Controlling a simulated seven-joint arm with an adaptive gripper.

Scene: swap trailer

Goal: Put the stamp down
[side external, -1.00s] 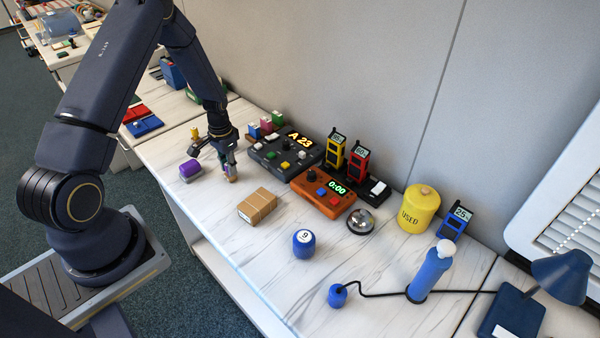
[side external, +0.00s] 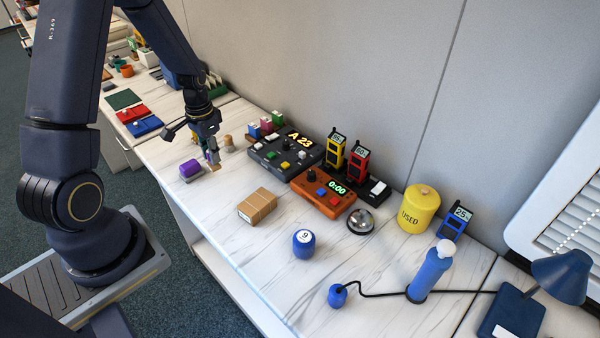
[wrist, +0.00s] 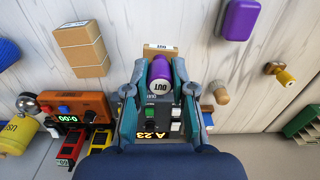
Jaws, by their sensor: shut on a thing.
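The stamp (wrist: 160,75) has a purple handle marked OUT and a tan block at its lower end. My gripper (wrist: 158,92) is shut on it, with a finger on each side of the handle in the wrist view. In the side view my gripper (side external: 211,152) is over the back left of the table, with the stamp's tan block (side external: 215,167) below its fingertips. The block is close to the tabletop; I cannot tell whether it touches. A purple pad-like block (side external: 190,170) lies just left of the stamp and also shows in the wrist view (wrist: 237,18).
A tan knobbed piece (side external: 228,144) stands close behind my gripper. A cardboard box (side external: 257,206) is nearer the front. Bare tabletop (side external: 222,190) lies between the box and purple block.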

